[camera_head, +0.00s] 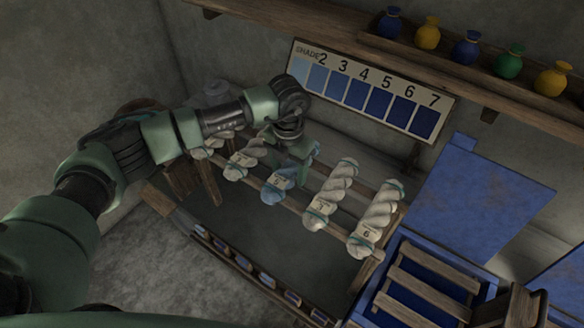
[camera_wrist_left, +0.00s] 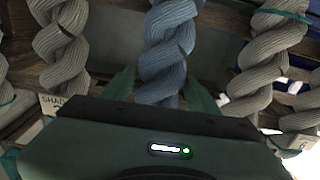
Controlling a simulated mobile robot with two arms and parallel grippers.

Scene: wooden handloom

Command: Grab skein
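A twisted blue skein (camera_head: 280,184) hangs over the rack's rails among several pale grey-white skeins. My left gripper (camera_head: 303,170) is above its upper part in the head view and hides some of it. In the left wrist view the blue skein (camera_wrist_left: 168,45) runs between the two green fingers of my left gripper (camera_wrist_left: 160,88), one on each side. The fingers are apart, with narrow gaps seeming to show beside the yarn. The gripper body hides the skein's near end. My right gripper is in neither view.
Pale skeins (camera_head: 331,196) and (camera_head: 377,220) hang close on the right, another (camera_head: 246,160) on the left. A blue wooden frame (camera_head: 425,290) stands at lower right.

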